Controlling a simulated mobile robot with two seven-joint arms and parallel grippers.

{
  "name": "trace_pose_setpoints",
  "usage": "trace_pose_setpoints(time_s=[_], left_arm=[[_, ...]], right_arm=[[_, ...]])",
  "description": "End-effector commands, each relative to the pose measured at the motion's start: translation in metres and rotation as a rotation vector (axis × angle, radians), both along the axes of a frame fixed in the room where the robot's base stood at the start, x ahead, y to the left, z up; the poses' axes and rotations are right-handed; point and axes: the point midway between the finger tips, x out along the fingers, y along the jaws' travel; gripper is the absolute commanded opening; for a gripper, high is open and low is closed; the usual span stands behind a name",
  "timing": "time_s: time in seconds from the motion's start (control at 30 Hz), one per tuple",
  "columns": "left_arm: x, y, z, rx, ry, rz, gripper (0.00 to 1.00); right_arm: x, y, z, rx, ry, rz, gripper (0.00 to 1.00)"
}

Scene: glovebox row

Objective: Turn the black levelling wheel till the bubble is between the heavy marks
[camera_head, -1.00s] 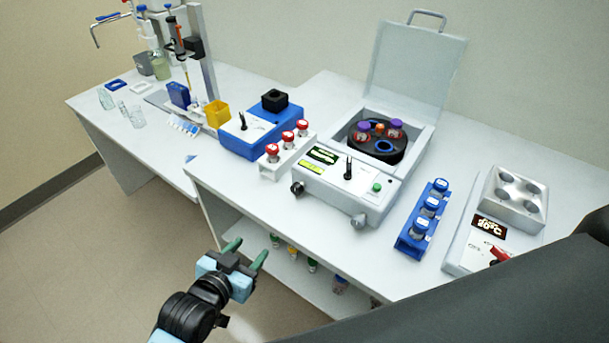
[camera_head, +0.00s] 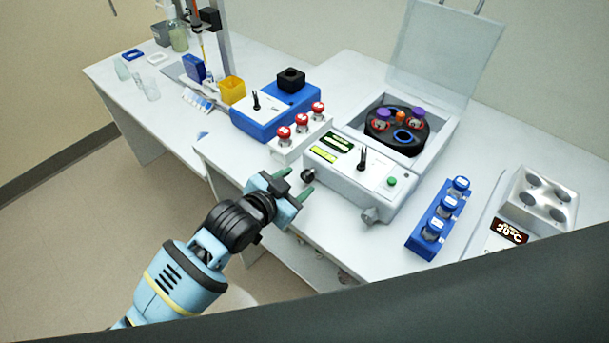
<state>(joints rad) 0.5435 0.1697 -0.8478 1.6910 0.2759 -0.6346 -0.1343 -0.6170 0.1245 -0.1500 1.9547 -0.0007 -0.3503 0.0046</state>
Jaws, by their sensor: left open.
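The centrifuge (camera_head: 349,181) stands open on the bench with its lid raised. The black levelling wheel (camera_head: 308,175) sits at the left end of its front face. A yellow-green strip (camera_head: 323,154) on the panel above looks like the bubble level; the bubble and heavy marks are too small to make out. My left gripper (camera_head: 296,184), with green fingertips, is open and empty just in front of the wheel, to its lower left. I cannot tell whether a fingertip touches it. My right gripper is not in view.
A white rack with red-capped tubes (camera_head: 302,123) stands close behind the left gripper. A blue rack of tubes (camera_head: 438,220) stands right of the centrifuge, and a grey foot (camera_head: 371,214) sticks out at its front right. Bare bench (camera_head: 330,235) lies in front.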

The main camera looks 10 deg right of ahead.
Motion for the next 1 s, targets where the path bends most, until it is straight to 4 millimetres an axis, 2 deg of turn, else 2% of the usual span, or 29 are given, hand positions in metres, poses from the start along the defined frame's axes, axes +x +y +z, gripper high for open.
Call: trace_pose_setpoints(time_s=[0.3, 0.7, 0.77, 1.0], left_arm=[[0.023, -0.024, -0.015, -0.001, 0.002, 0.0, 0.5], [0.027, -0.029, -0.016, -0.001, 0.001, 0.0, 0.5], [0.027, -0.028, -0.016, -0.001, 0.001, 0.0, 0.45], [0.027, -0.028, -0.016, -0.001, 0.001, 0.0, 0.13]], right_arm=[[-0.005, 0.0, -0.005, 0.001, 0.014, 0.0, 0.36], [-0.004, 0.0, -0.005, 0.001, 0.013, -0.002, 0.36], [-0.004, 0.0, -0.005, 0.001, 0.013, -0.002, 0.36], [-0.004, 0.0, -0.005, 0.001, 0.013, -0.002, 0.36]])
